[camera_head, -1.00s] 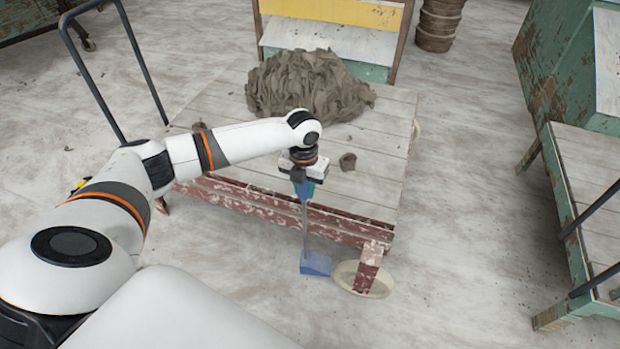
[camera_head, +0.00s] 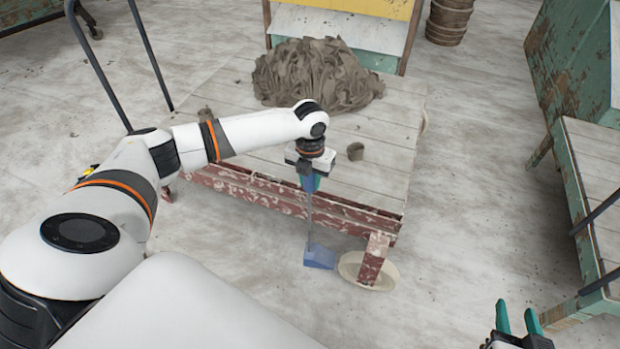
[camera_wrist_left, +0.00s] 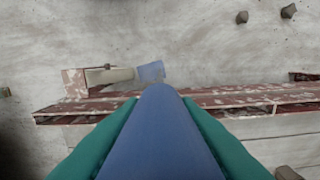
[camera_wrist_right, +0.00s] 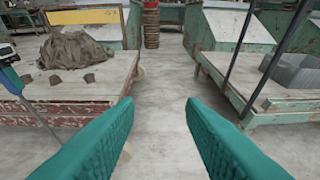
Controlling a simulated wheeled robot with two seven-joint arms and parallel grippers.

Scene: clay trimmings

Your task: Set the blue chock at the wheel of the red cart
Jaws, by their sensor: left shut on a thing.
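My left gripper (camera_head: 309,184) is shut on the upright handle of the blue chock. The chock's blue wedge (camera_head: 319,256) is at floor level, just left of the near wheel (camera_head: 350,268) of the red cart (camera_head: 285,206). In the left wrist view, the blue handle (camera_wrist_left: 160,135) fills the space between the teal fingers, and the wedge (camera_wrist_left: 150,72) shows beside the wheel's edge (camera_wrist_left: 112,76). I cannot tell whether wedge and wheel touch. My right gripper (camera_head: 517,318) is open and empty, away from the cart; its spread fingers also show in the right wrist view (camera_wrist_right: 160,105).
A heap of clay trimmings (camera_head: 315,75) and small clay lumps lie on the cart's plank top. A green cart (camera_head: 590,170) stands at the right. Bare floor lies between the carts. A dark push handle (camera_head: 150,55) rises at the cart's left end.

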